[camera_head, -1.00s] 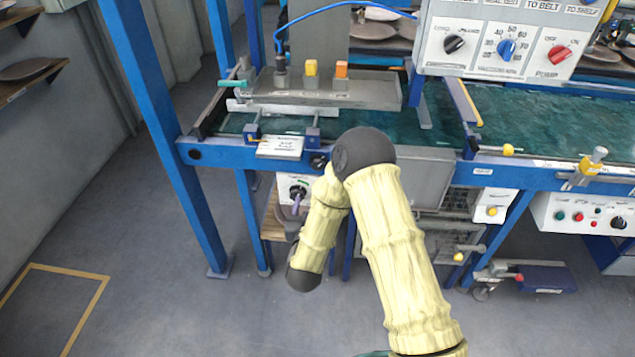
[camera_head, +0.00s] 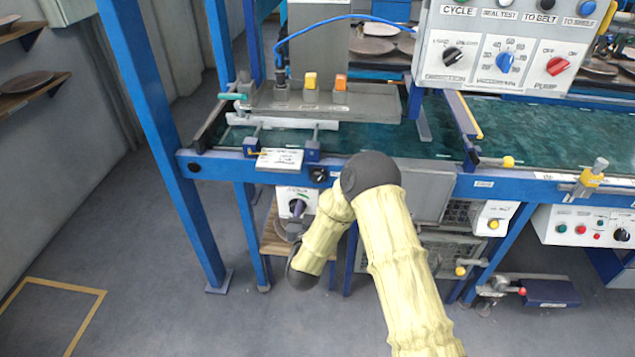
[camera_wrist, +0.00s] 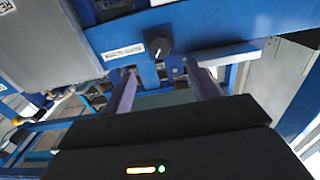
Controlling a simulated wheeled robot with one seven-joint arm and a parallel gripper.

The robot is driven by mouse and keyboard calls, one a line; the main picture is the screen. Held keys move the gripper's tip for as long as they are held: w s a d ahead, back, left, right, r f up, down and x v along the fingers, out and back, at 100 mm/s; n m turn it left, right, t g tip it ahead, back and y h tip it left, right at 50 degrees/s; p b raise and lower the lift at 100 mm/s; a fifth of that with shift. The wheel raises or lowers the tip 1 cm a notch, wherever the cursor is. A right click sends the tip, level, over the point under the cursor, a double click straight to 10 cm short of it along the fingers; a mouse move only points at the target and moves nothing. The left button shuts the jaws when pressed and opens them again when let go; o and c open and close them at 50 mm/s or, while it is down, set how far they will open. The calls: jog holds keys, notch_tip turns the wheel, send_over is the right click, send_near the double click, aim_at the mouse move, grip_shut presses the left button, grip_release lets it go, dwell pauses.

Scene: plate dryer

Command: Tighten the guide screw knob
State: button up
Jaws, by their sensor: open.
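The guide screw knob is a small black knob (camera_wrist: 160,46) on the blue rail, beside a white label (camera_wrist: 124,52) in the wrist view. In the head view the knob (camera_head: 320,175) sits on the front rail, just left of my arm's dark elbow. My gripper (camera_wrist: 161,68) is open and empty. Its two purple fingers point towards the rail, with the knob beyond the tips and between them in the picture. The knob looks apart from both fingers; the exact gap is hard to tell.
A white plate (camera_head: 280,158) sits on the rail left of the knob. A blue post (camera_head: 165,140) stands at the left. The floor (camera_head: 150,300) at front left is clear.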

aim_at(317, 180)
jog(key=w, duration=1.1)
jog(key=shift+w+d, duration=0.1)
jog(key=shift+d, duration=0.05)
jog(key=c, duration=1)
